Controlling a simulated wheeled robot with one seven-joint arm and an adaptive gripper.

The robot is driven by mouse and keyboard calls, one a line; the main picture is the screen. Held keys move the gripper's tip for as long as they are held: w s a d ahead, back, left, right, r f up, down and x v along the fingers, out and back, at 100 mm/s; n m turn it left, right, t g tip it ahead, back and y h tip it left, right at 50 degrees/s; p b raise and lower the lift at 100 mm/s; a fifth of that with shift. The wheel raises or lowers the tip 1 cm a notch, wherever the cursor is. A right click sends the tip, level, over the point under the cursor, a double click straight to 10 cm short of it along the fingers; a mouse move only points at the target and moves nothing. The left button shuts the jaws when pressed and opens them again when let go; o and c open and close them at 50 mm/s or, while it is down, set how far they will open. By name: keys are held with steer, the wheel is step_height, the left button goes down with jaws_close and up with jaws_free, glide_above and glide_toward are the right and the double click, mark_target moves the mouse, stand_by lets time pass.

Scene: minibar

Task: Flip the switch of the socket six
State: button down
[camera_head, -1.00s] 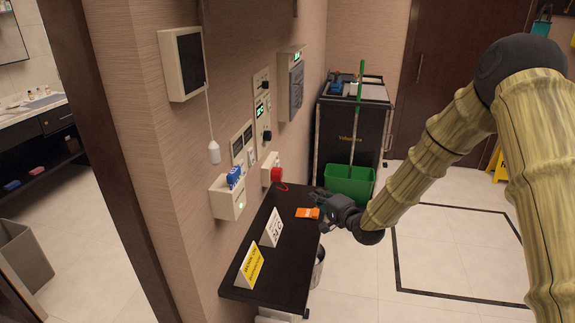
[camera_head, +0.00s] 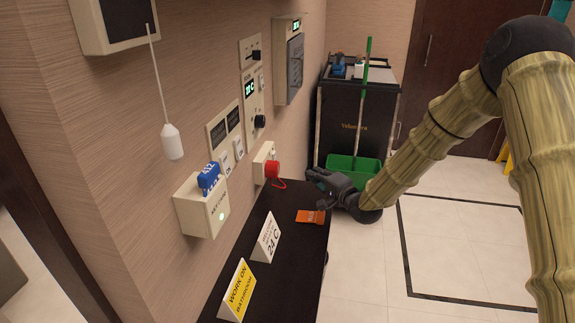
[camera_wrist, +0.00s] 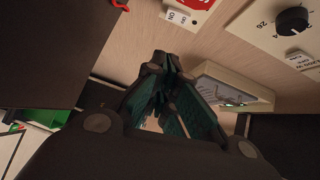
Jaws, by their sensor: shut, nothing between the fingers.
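No socket marked six can be read in these frames. On the wall in the head view, a switch panel (camera_head: 224,138) has two dark windows with small white switches below. A small white box with a red round part (camera_head: 271,168) is lower, to its right. In the wrist view, a white switch labelled on and off (camera_wrist: 178,15) shows at the top edge. My gripper (camera_head: 312,178) is shut and empty over the dark table's far end, apart from the wall. The fingers also show in the wrist view (camera_wrist: 162,62).
The dark table (camera_head: 285,275) carries an orange packet (camera_head: 310,216), a white sign (camera_head: 266,238) and a yellow-and-white sign (camera_head: 237,291). A dial panel (camera_head: 254,92) and a grey-screened box (camera_head: 290,68) are on the wall. A cart (camera_head: 352,120) with a green bucket stands behind.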

mark_target(275, 158)
steer(key=shift+a, duration=0.2)
steer(key=shift+w, duration=0.1)
steer(key=x, duration=0.3)
steer(key=p+x, duration=0.1)
steer(key=x, duration=0.3)
steer(key=a+p+x, duration=0.1)
steer(key=x, duration=0.3)
steer(key=shift+s+a, duration=0.1)
steer(key=shift+s, duration=0.25)
steer(key=shift+w+a+f+p, duration=0.15)
steer(key=shift+a+p, duration=0.1)
steer(key=shift+a, duration=0.25)
steer(key=shift+w+a+f+p, duration=0.15)
steer(key=shift+a+p, duration=0.1)
steer(key=shift+a, duration=0.3)
steer(key=shift+r, duration=0.15)
